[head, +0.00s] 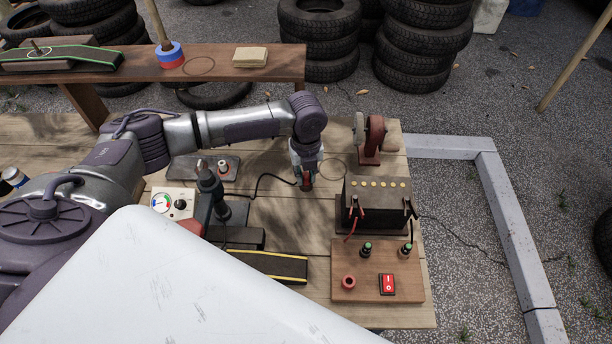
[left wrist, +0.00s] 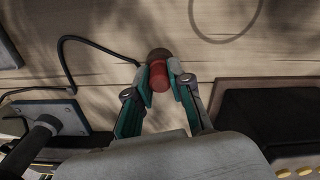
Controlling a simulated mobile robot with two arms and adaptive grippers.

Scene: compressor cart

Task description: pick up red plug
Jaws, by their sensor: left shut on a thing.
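The red plug (left wrist: 158,77) sits between the two fingertips of my left gripper (left wrist: 158,84) in the left wrist view. Its dark end points away from the gripper, and a black cable (left wrist: 66,62) runs from it to the left. In the head view my left gripper (head: 306,177) points down over the wooden table, shut on the red plug (head: 307,184), which is partly hidden by the fingers. I cannot tell whether the plug touches the tabletop. My right gripper is not in view.
A black battery (head: 377,200) with clamps stands right of the plug. A bench grinder (head: 372,137) stands behind. A drill (head: 210,186) and gauge box (head: 172,202) are left.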

